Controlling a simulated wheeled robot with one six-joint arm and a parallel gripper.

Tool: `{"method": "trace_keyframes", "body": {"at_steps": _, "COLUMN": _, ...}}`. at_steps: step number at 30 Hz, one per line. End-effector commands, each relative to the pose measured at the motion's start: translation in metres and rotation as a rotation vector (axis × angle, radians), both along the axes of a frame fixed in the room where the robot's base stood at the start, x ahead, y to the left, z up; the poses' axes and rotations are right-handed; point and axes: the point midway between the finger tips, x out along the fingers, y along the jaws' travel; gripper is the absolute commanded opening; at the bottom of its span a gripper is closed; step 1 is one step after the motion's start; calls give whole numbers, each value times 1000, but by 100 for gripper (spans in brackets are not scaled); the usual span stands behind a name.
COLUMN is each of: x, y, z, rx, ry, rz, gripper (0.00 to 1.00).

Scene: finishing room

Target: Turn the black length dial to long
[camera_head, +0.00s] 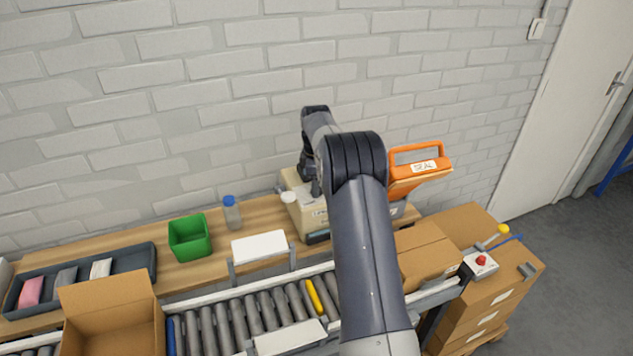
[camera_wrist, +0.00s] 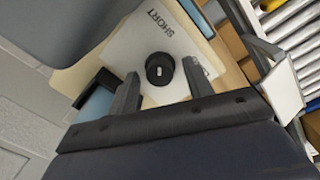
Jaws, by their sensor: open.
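The black length dial (camera_wrist: 161,80) sits on the pale panel (camera_wrist: 150,47) of a beige machine (camera_head: 296,207). A small white mark shows on the dial's face, and the word SHORT is printed beside it; no LONG label is readable. My gripper (camera_wrist: 160,68) is open, with one finger on each side of the dial in the wrist view. Gaps show between the fingers and the dial, and I cannot tell how far above the panel the tips are. In the head view my arm hides the dial and most of the gripper.
An orange SEAL handle (camera_head: 418,167) stands right of the machine. A green bin (camera_head: 190,237), a blue-capped bottle (camera_head: 231,213) and a white pad (camera_head: 259,247) are to its left. A roller conveyor (camera_head: 237,318) runs in front, with an open carton (camera_head: 110,318). Stacked boxes (camera_head: 480,300) stand at the right.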

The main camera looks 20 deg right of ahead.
Motion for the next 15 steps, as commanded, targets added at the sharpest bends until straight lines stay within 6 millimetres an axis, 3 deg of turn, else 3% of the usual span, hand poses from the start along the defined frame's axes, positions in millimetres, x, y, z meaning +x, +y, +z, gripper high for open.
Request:
{"method": "trace_keyframes", "body": {"at_steps": 5, "x": 0, "y": 0, "z": 0, "rx": 0, "ry": 0, "rz": 0, "gripper": 49}}
{"method": "trace_keyframes", "body": {"at_steps": 15, "x": 0, "y": 0, "z": 0, "rx": 0, "ry": 0, "rz": 0, "gripper": 21}}
